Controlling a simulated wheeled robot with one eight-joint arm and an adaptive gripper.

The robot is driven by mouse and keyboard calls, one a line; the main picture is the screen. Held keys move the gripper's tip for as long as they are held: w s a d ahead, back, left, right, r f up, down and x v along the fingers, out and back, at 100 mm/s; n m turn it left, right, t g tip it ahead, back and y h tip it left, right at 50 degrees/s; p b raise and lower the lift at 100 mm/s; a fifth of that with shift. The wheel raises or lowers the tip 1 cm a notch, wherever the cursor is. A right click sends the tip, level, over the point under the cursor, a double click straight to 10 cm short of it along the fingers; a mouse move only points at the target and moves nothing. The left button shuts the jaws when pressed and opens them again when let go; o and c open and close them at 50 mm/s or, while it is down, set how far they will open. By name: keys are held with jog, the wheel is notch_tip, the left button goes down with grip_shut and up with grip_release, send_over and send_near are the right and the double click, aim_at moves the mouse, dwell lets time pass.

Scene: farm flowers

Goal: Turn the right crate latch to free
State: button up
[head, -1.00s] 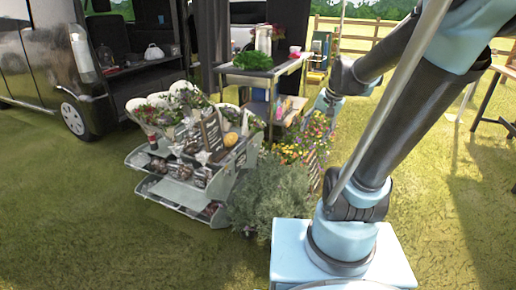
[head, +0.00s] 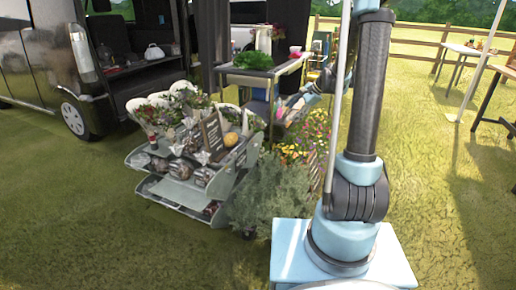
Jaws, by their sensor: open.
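No crate latch can be made out in the head view; it is hidden or too small to tell. A grey tiered display (head: 165,190) with open trays stands left of centre, filled with plants and wrapped goods. It could not be told whether this is the crate with the latch. My arm reaches up out of the picture and comes back down behind the flowers. My gripper (head: 281,110) is small at its far end, beside the metal table, open. Its fingers are hard to separate from the clutter, and no held object shows.
A metal table (head: 262,70) bears a leafy green plant (head: 253,61) and a jug (head: 263,38). A grey-green bush (head: 270,195) and flowers (head: 310,130) stand close in front. A dark van (head: 50,60) is at left.

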jog(key=w+a+f+m+y, duration=0.1)
jog(key=w+a+f+m, duration=0.15)
jog(key=w+f, duration=0.45)
jog(key=m+t+y, duration=0.1)
jog(key=m+y, duration=0.3)
jog(key=m, duration=0.3)
send_near(257, 145)
jog(key=x, duration=0.9)
jog(key=shift+s+a, duration=0.15)
jog(key=shift+a, duration=0.05)
jog(key=c, duration=1.1)
